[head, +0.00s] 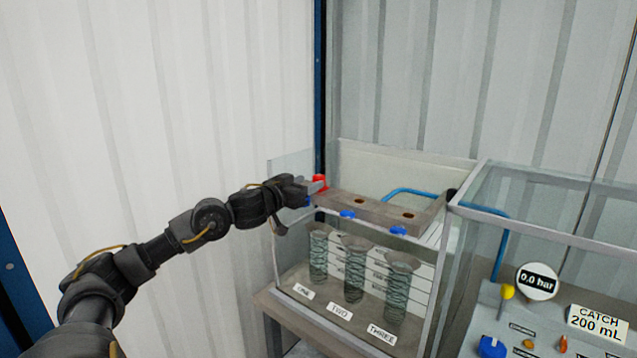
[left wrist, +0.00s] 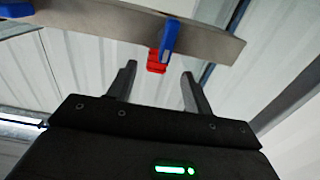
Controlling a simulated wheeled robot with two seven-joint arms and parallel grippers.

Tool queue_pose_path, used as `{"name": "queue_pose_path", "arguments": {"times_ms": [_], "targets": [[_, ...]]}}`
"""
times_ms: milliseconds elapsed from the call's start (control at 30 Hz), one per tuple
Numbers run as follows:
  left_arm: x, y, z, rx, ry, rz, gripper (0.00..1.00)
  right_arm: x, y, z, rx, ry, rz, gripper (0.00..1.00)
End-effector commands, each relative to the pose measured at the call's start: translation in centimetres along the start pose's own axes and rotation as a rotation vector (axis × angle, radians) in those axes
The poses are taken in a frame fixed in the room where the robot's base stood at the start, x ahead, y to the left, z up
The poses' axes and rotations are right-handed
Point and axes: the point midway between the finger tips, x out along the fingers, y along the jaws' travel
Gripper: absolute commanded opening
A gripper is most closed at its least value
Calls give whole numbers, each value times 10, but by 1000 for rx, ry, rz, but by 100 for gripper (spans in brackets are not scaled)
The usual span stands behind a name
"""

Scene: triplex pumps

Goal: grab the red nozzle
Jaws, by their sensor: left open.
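The red nozzle (head: 320,183) sits at the left end of the grey manifold bar (head: 375,207) in the head view, partly hidden by my left gripper (head: 318,187). In the left wrist view the red nozzle (left wrist: 156,61) shows beyond and between the two fingertips of my left gripper (left wrist: 160,70), with a blue handle (left wrist: 169,40) in front of part of it. The fingers are apart with nothing between them at their bases. I cannot tell if a fingertip touches the nozzle. My right gripper is in neither view.
Below stand three ribbed clear tubes (head: 353,270) labelled ONE, TWO and THREE. A blue hose (head: 410,191) runs right to a clear-walled box (head: 540,205). A control panel with a gauge (head: 537,281) is at lower right.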

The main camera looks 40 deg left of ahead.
Motion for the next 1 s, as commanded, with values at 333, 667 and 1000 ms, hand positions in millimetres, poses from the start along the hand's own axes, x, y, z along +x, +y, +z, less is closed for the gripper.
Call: {"name": "queue_pose_path", "arguments": {"times_ms": [333, 667, 1000], "targets": [[32, 5, -9, -4, 2, 0, 51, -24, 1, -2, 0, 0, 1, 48], [52, 4, -3, 0, 1, 0, 51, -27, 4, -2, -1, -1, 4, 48], [52, 4, -2, 0, 0, 0, 21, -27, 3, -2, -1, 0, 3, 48]]}}
